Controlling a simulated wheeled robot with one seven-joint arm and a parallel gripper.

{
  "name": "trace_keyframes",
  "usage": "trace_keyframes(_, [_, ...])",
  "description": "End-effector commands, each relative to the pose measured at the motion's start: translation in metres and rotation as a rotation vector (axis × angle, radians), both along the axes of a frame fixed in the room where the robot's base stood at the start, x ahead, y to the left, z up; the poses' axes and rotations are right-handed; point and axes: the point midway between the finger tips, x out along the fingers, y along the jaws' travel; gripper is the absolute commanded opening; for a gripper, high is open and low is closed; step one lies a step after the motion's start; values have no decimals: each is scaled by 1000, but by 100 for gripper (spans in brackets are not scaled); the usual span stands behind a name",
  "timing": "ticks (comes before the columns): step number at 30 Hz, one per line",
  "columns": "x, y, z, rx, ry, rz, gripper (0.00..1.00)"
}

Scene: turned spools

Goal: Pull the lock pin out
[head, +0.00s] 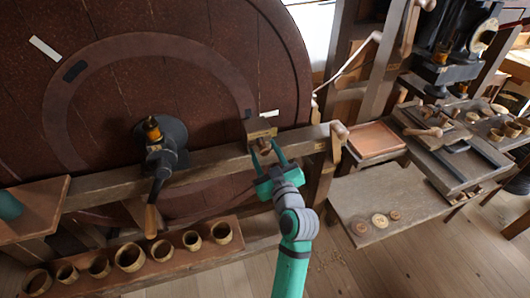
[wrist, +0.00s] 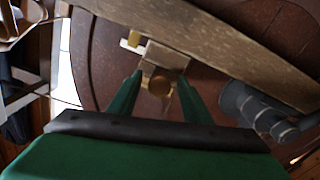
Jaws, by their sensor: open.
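The lock pin shows as a round wooden-brown knob (wrist: 159,86) in front of a brass block (wrist: 164,56) on the wooden beam. In the head view the pin (head: 264,147) is small and partly covered by my gripper, with the brass block (head: 261,133) just behind it. My gripper (head: 264,157) is open, its two green fingers on either side of the knob. In the wrist view my gripper (wrist: 160,80) has one finger left and one right of the knob. I cannot tell whether either finger touches it.
A big dark red wheel (head: 215,50) stands behind the beam (head: 215,163). A black hub with a wooden-handled crank (head: 155,190) lies to the left. A shelf (head: 192,263) of several wooden rings is below. A low bench (head: 425,220) with small discs is at right.

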Motion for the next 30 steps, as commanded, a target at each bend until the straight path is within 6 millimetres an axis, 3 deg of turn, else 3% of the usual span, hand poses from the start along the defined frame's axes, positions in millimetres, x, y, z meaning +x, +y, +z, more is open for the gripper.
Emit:
trace_keyframes(5, [0, 0, 0, 0, 0, 0, 42])
trace_keyframes(10, [0, 0, 0, 1, 0, 0, 1])
trace_keyframes(16, [-4, -2, -1, 1, 1, 0, 0])
trace_keyframes(24, [-33, -10, -1, 1, 3, 0, 0])
trace_keyframes(30, [-34, -10, -1, 1, 3, 2, 0])
